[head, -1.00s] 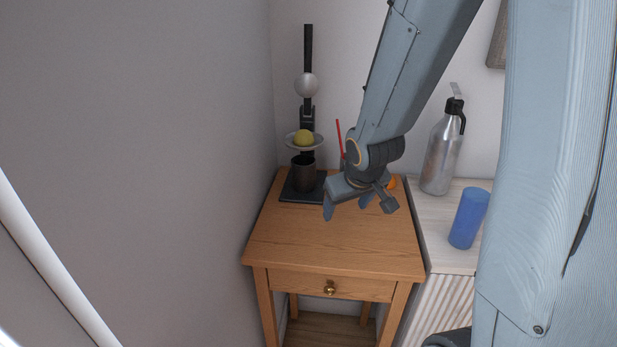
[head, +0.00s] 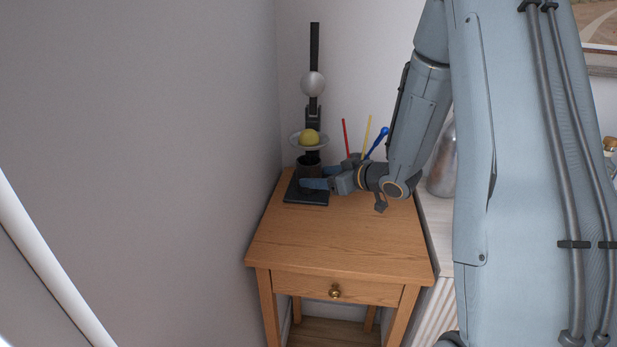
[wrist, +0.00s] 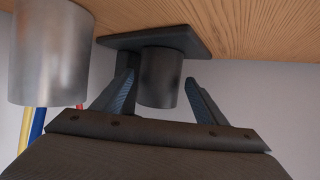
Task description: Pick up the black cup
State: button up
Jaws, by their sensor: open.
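The black cup (head: 308,170) stands upright on the dark square base (head: 306,199) of a tall black stand at the back left of the wooden table. In the wrist view, which is upside down, the cup (wrist: 160,80) shows between my two fingers. My gripper (head: 318,178) is open and reaches in from the right at cup height. Its fingers lie on either side of the cup, with a visible gap in the wrist view (wrist: 160,84). One finger hides part of the cup's lower side in the head view.
A plate with a yellow ball (head: 309,138) sits above the cup on the stand. A metal holder (wrist: 48,55) with coloured sticks stands near my gripper. A metal bottle (head: 441,172) is partly behind my arm. The front of the wooden table (head: 335,240) is clear.

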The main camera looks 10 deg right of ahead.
jog(key=shift+p+x, duration=0.7)
jog(key=shift+x, duration=1.8)
jog(key=c, duration=1)
jog(key=shift+c, duration=0.2)
jog(key=shift+r+b, duration=0.5)
jog(key=shift+r, duration=1.2)
jog(key=s+d+b, duration=0.1)
jog(key=s+d, duration=0.2)
jog(key=s, duration=0.1)
jog(key=s+d+b, duration=0.1)
jog(key=s+d, duration=0.1)
jog(key=s, duration=0.3)
jog(key=s+d, duration=0.3)
jog(key=s, duration=0.2)
jog(key=shift+s+d+b, duration=0.1)
jog(key=shift+d+b, duration=0.25)
jog(key=shift+b, duration=0.05)
jog(key=shift+s+d, duration=0.3)
jog(key=shift+s, duration=0.4)
jog(key=shift+s, duration=0.1)
